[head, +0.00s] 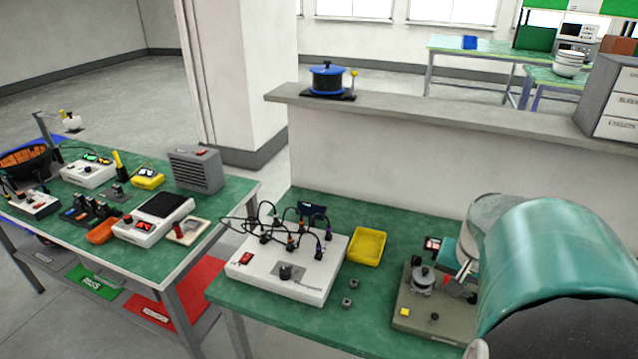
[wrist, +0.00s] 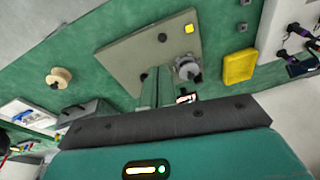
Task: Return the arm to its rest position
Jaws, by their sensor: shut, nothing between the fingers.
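My arm reaches in at the right of the head view, with a large teal link (head: 560,265) close to the camera. In the wrist view my gripper (wrist: 157,74) shows as two narrow fingers close together, shut and with nothing held. The fingers point over the grey-green base plate (wrist: 125,52), beside a round metal fixture (wrist: 187,68). The same plate (head: 412,312) and fixture (head: 423,278) show in the head view, partly behind my arm. I cannot tell the gap between the fingertips and the plate.
Left of the plate stand a yellow tray (head: 367,247) and a white cabled unit (head: 290,268). A low wall (head: 380,150) carries a blue pot (head: 327,78). A crowded second bench (head: 170,268) is at left. A spool (wrist: 60,77) lies on the bench in the wrist view.

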